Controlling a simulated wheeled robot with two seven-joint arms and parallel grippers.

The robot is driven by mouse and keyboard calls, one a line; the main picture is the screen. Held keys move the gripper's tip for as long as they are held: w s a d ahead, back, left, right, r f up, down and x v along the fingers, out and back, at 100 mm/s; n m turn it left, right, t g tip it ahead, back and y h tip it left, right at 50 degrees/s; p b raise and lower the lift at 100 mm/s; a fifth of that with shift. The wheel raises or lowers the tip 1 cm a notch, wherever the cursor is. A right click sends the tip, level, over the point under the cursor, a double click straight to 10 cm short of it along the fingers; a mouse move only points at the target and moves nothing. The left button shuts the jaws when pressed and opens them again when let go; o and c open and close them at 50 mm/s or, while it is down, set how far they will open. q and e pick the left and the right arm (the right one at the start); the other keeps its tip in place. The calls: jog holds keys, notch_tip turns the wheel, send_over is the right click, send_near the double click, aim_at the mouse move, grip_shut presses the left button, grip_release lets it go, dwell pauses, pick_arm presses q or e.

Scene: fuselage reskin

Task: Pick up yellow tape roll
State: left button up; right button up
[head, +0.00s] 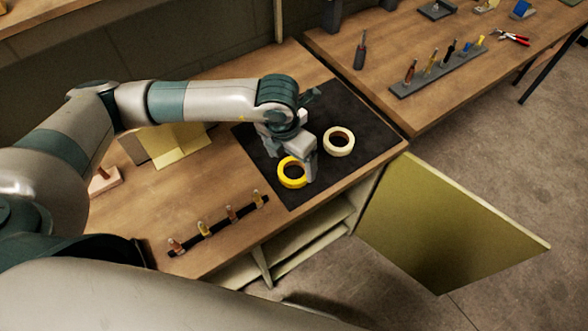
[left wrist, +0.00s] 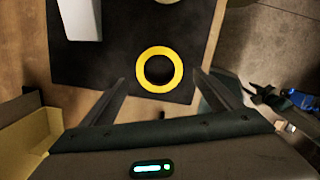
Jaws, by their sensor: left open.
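The yellow tape roll (head: 284,178) lies flat on the black mat (head: 352,112) near its front edge. It also shows in the left wrist view (left wrist: 146,83) as a full ring, ahead of and between the two fingers. My left gripper (head: 295,160) is over the mat at the yellow roll and hides part of it in the head view. Its fingers (left wrist: 158,92) are apart with nothing between them. A cream tape roll (head: 326,147) lies on the mat to the right of the yellow one. My right gripper is not in view.
A black strip with several small bottles (head: 218,226) lies along the bench's front edge. An olive cabinet door (head: 440,222) hangs open below the bench. A second bench (head: 430,105) holds a tool rack and red pliers.

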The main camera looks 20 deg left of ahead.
aim_at(288, 161)
pick_arm(q)
jog(key=shift+w+f+p, duration=0.1)
jog(key=shift+f+p, duration=0.15)
jog(key=shift+p, duration=0.1)
jog(key=f, duration=0.1)
jog(key=f+p, duration=0.1)
jog(key=f, duration=0.1)
jog(key=shift+w, duration=0.3)
jog(key=shift+w+d+f+p, duration=0.1)
jog(key=shift+f+p, duration=0.2)
jog(key=shift+f, duration=0.1)
jog(key=c, duration=1.2)
